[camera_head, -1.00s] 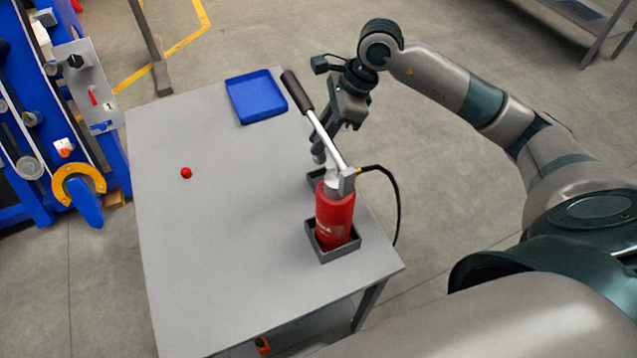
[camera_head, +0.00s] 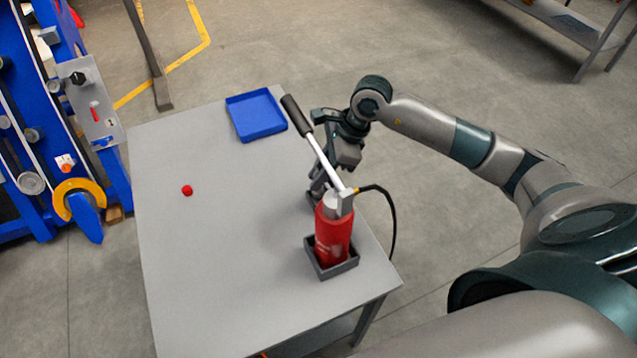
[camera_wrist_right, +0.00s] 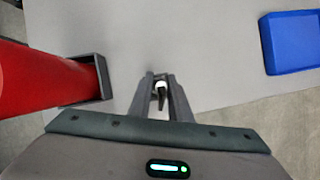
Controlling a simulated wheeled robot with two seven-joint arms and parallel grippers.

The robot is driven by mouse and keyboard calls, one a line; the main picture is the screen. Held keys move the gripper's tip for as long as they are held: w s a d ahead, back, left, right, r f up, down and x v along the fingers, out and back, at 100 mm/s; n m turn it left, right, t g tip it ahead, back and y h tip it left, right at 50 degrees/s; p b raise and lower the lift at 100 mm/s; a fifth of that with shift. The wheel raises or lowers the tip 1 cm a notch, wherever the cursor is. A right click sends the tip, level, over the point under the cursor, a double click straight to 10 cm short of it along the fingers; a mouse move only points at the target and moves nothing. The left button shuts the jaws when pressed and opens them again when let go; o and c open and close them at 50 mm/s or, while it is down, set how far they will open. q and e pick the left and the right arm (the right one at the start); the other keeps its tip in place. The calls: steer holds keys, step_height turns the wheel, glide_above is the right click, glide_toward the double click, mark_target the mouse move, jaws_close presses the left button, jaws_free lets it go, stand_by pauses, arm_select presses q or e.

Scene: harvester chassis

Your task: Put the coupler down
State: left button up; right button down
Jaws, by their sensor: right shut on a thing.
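My right gripper (camera_head: 317,190) is at the right side of the table, just behind the red hand pump (camera_head: 333,238). In the right wrist view its fingers (camera_wrist_right: 161,88) are shut on a small dark piece with a pale end, the coupler (camera_wrist_right: 160,93). The coupler is mostly hidden by the fingers, and in the head view the pump hides it. A dark grey holder (camera_head: 311,201) shows partly beside the fingertips; I cannot tell whether the coupler touches it. My left gripper is not in view.
The pump stands in a dark open box (camera_head: 345,267), its long lever leaning back left and a black hose (camera_head: 391,215) looping right. A blue tray (camera_head: 256,116) lies at the back and a red cap (camera_head: 187,190) at left. The table's middle (camera_head: 235,230) is clear.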

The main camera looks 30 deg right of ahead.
steer(key=shift+f, duration=0.4)
step_height(320, 180, down, 2)
steer(key=shift+p, duration=0.55)
steer(key=shift+f, duration=0.45)
steer(key=c, duration=1.6)
jaws_free()
steer(key=shift+c, duration=0.2)
steer(key=shift+r, duration=0.15)
